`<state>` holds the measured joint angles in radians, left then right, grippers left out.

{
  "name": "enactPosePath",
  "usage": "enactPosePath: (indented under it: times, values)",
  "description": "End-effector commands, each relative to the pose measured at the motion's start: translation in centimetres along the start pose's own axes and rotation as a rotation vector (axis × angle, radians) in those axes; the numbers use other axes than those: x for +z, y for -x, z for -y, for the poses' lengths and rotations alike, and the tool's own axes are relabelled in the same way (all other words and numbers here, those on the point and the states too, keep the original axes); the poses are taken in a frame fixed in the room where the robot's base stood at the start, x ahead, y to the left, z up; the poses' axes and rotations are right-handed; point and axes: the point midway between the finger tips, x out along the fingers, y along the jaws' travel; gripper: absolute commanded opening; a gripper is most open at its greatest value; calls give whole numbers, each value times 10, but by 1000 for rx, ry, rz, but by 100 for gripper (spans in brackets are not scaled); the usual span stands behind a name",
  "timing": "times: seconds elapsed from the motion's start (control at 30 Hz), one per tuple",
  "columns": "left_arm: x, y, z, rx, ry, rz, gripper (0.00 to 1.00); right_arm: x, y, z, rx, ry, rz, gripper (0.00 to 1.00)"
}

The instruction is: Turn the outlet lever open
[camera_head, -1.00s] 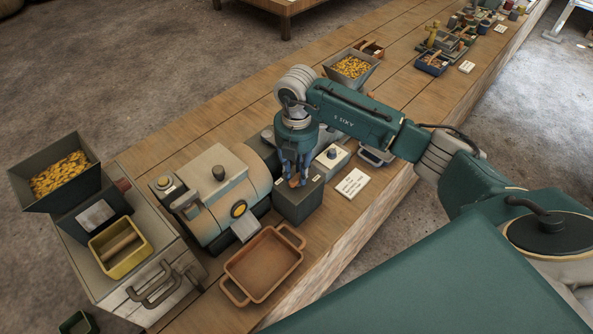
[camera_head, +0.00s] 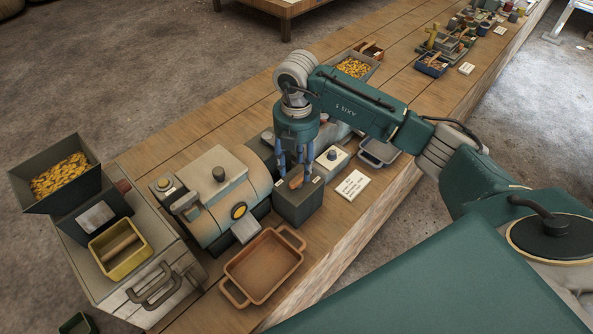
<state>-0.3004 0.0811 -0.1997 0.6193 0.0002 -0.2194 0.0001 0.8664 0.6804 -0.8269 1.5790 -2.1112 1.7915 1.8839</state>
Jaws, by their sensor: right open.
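A small orange-brown lever (camera_head: 296,182) sits on top of a dark grey box (camera_head: 298,206) beside the cream and orange machine (camera_head: 222,190). I take it for the outlet lever. My right gripper (camera_head: 295,170) points down just above and around the lever, its blue fingers apart on either side of it. The fingers partly hide the lever, and I cannot tell whether they touch it. My left gripper is not in view.
An orange-brown tray (camera_head: 262,265) with handles stands in front of the machine. A hopper of yellow pieces (camera_head: 60,176) and a yellow bin (camera_head: 120,248) are at the left. A white label card (camera_head: 352,184) lies right of the box.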

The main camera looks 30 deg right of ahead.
Motion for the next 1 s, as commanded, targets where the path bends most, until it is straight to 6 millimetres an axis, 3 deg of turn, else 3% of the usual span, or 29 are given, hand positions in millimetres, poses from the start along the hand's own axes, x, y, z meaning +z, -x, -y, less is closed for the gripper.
enactPosePath:
  times: [0.2, 0.4, 0.57, 1.0]
  values:
    - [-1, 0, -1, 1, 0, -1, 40, 1, 50, -1, 5, 0, 2, 44]
    - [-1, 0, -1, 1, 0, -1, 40, 0, 78, -1, 3, -1, 2, 44]
    - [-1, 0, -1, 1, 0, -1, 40, 0, 86, 0, 1, -1, 1, 44]
    - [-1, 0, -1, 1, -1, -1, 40, 0, 86, 0, 1, -1, 1, 44]
